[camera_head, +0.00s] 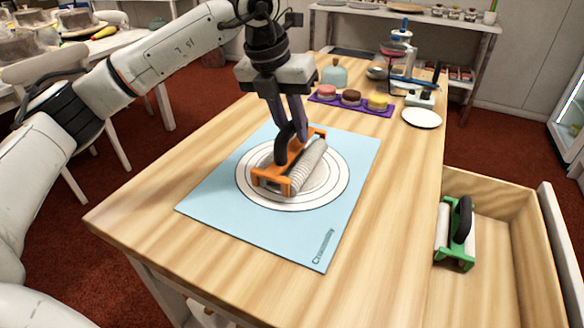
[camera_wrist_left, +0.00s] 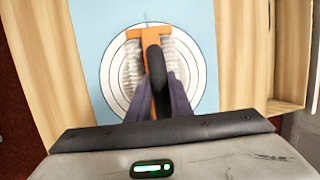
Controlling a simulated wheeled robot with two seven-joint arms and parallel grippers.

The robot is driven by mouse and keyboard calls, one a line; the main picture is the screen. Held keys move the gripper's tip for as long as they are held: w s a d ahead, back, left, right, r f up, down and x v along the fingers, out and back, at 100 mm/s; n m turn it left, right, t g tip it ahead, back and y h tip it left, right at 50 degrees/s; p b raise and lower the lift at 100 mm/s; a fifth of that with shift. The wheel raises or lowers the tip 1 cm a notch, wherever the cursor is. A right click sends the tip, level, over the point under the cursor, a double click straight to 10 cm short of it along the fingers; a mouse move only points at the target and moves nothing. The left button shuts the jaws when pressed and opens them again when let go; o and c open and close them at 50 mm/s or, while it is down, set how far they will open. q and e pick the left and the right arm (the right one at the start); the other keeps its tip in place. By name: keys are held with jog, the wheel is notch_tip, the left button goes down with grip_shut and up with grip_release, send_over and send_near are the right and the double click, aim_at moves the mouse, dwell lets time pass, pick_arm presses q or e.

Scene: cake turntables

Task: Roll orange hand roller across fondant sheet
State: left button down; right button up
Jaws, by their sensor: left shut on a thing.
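The orange hand roller (camera_head: 270,177) has an orange frame, a black handle and a pale ribbed roller. It is over the round white fondant sheet (camera_head: 257,200), which lies on a light blue mat (camera_head: 330,200). My left gripper (camera_head: 289,135) comes from above and is shut on the roller's black handle. The left wrist view also shows the orange roller (camera_wrist_left: 150,36) below the fingers, over the fondant sheet (camera_wrist_left: 116,92). I cannot tell whether the roller presses on the sheet. The roller hides the sheet's middle. My right gripper is not in view.
A green roller (camera_head: 455,255) stands in an open wooden drawer (camera_head: 500,290) at the right. A purple tray (camera_head: 330,101) with three small cakes, a white plate (camera_head: 422,118) and a stand mixer (camera_head: 398,60) are at the back. The table's front left is clear.

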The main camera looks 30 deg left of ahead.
pick_arm(q)
jog(key=d, duration=0.3)
jog(key=shift+d+f, duration=0.1)
jog(key=shift+f, duration=0.2)
jog(key=shift+w+r+p, duration=0.1)
jog(key=shift+r+p, duration=0.9)
notch_tip(320, 180, up, 4)
jog(key=p, duration=0.3)
jog(key=shift+r, duration=0.15)
